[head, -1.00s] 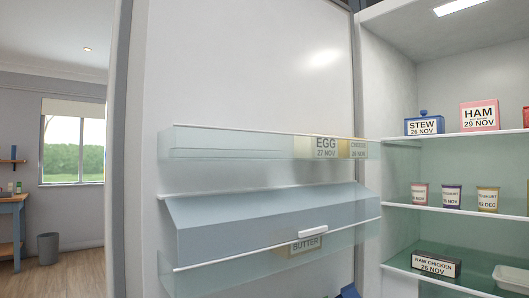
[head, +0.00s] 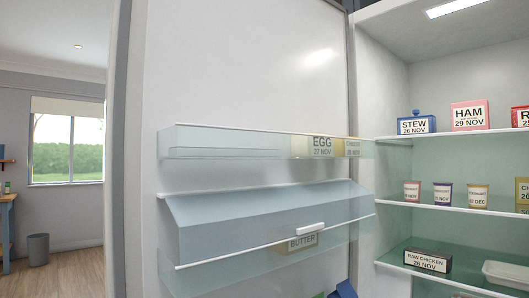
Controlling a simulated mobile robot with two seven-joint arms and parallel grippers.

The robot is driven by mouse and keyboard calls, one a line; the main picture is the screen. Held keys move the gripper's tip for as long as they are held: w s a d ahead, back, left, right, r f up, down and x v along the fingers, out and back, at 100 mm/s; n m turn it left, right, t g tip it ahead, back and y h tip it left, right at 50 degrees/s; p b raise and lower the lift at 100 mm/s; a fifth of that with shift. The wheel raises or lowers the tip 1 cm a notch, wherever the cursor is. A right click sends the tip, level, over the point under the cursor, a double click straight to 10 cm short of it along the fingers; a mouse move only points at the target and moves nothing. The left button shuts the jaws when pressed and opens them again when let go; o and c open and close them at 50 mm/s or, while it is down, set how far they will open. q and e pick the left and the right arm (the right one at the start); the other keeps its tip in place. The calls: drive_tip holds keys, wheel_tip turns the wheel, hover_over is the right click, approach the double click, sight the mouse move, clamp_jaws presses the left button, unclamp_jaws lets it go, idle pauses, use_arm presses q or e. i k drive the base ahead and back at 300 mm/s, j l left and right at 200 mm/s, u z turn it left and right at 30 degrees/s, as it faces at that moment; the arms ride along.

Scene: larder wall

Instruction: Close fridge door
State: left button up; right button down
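The fridge door (head: 250,70) stands wide open on the left, its white inner face turned towards me. It bears an upper clear rack (head: 220,143) with an egg box (head: 321,146) and another labelled pack (head: 352,147) at its right end. Below is a blue-grey flap compartment (head: 260,220) with a white handle, and a butter pack (head: 302,242) behind the lower clear rack (head: 215,273). The open fridge interior (head: 400,75) is on the right. Neither of my grippers can be made out; a small blue shape shows at the bottom edge, too little to identify.
Fridge shelves hold a blue stew box (head: 416,125), a pink ham box (head: 470,116), several yoghurt pots (head: 443,192), a raw chicken pack (head: 428,261) and a white tray (head: 505,274). Left of the door are a window (head: 66,145), a bin (head: 39,249) and open floor.

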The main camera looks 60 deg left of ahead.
sight(205, 100)
drive_tip(key=k+j, duration=0.1)
drive_tip(key=j, duration=0.35)
drive_tip(key=k+j, duration=0.1)
drive_tip(key=j, duration=0.75)
drive_tip(key=k+j+z, duration=0.1)
drive_tip(key=j, duration=0.3)
drive_tip(key=k+j, duration=0.15)
drive_tip(key=j, duration=0.3)
drive_tip(key=k+j, duration=0.15)
drive_tip(key=j, duration=0.25)
drive_tip(key=k+j, duration=0.1)
drive_tip(key=j, duration=0.35)
drive_tip(key=k+j+z, duration=0.1)
drive_tip(key=j, duration=0.3)
drive_tip(key=j+z, duration=0.15)
drive_tip(key=j, duration=0.2)
drive_tip(key=k+j+z, duration=0.2)
drive_tip(key=i+j, duration=0.05)
drive_tip(key=j, duration=0.05)
